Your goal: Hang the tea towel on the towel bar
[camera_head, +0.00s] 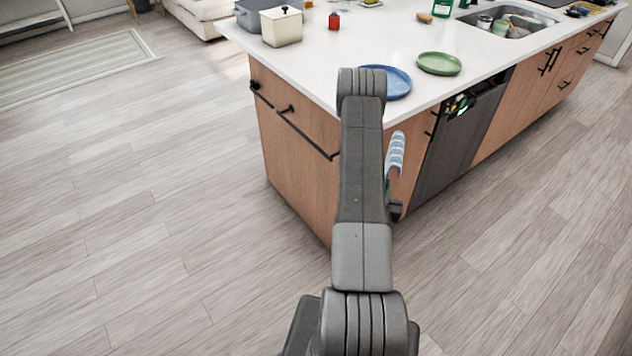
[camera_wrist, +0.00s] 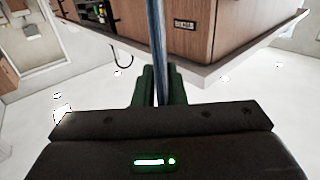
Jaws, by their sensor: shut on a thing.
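The tea towel (camera_head: 396,152), blue and white striped, shows just right of my arm in the head view, in front of the island's drawers. My gripper (camera_wrist: 158,84) is shut on it; in the wrist view the towel (camera_wrist: 158,45) is a thin bluish strip, seen edge-on between the dark green fingers. In the head view my arm hides most of the gripper and part of the towel. The towel bar (camera_head: 305,137) is a black rail on the island's left end panel, left of my arm and apart from the towel. Its right end is close to my arm.
The white island counter (camera_head: 330,60) overhangs the wooden panels. A blue plate (camera_head: 398,84) and a green plate (camera_head: 440,63) lie near its edge; a cream canister (camera_head: 281,27) stands at the left. The dishwasher (camera_head: 455,135) is to the right. The floor (camera_head: 150,200) at left is clear.

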